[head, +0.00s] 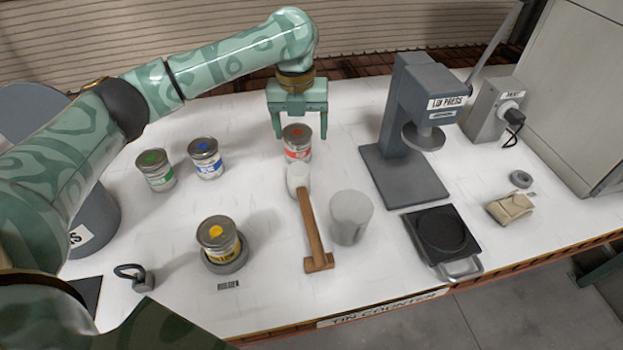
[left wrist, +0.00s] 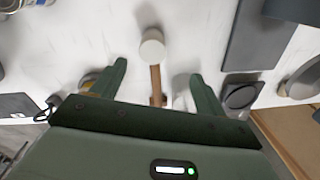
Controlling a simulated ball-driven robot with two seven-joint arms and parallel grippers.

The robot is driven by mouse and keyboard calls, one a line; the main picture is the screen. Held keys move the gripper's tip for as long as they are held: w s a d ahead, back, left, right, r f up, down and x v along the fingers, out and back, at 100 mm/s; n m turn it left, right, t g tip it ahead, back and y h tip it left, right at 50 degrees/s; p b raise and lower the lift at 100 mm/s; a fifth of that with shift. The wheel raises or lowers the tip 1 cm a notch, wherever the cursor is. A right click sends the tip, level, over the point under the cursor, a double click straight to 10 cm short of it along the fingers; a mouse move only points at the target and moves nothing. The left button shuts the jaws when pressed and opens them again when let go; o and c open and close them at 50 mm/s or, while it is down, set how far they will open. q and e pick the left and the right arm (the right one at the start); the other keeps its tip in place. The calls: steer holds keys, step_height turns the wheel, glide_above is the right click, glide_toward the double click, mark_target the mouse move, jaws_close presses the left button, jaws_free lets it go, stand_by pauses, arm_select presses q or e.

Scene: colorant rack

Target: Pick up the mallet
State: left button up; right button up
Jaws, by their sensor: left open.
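The mallet lies on the white counter, with a pale rounded head (head: 298,177) at its far end and a wooden handle (head: 311,228) running toward the front edge, ending in a short crosspiece. In the left wrist view the mallet's pale head (left wrist: 152,48) shows beyond the fingers and its handle runs between them in the picture. My left gripper (head: 300,132) is open and empty, above the counter beyond the mallet's head, its fingers framing the red-labelled tin in the head view. The left wrist view shows its spread fingers (left wrist: 158,75). My right gripper is not in view.
A red-labelled tin (head: 297,147) stands just behind the mallet's head. A grey cup (head: 351,217) stands close right of the handle. A yellow-labelled tin (head: 218,236) sits left; green (head: 155,170) and blue (head: 206,158) tins stand farther back. A press (head: 408,178) stands right.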

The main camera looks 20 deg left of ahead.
mark_target(299, 168)
arm_select(q)
steer(key=shift+s+a+f+m+b, duration=0.15)
steer(key=shift+s+f+m+b, duration=0.3)
steer(key=shift+s+f+m, duration=0.5)
steer(key=f+b, duration=0.1)
steer(key=f, duration=0.1)
steer(key=f+b, duration=0.1)
steer(key=f, duration=0.2)
steer(key=f+b, duration=0.1)
steer(key=f, duration=0.2)
steer(key=shift+w+f, duration=0.25)
steer(key=shift+w, duration=0.15)
step_height(299, 168, down, 6)
steer(key=b, duration=0.2)
steer(key=shift+s+b, duration=0.1)
steer(key=shift+b, duration=0.2)
steer(key=shift+r, duration=0.2)
steer(key=shift+c, duration=0.6)
steer(key=c, duration=1)
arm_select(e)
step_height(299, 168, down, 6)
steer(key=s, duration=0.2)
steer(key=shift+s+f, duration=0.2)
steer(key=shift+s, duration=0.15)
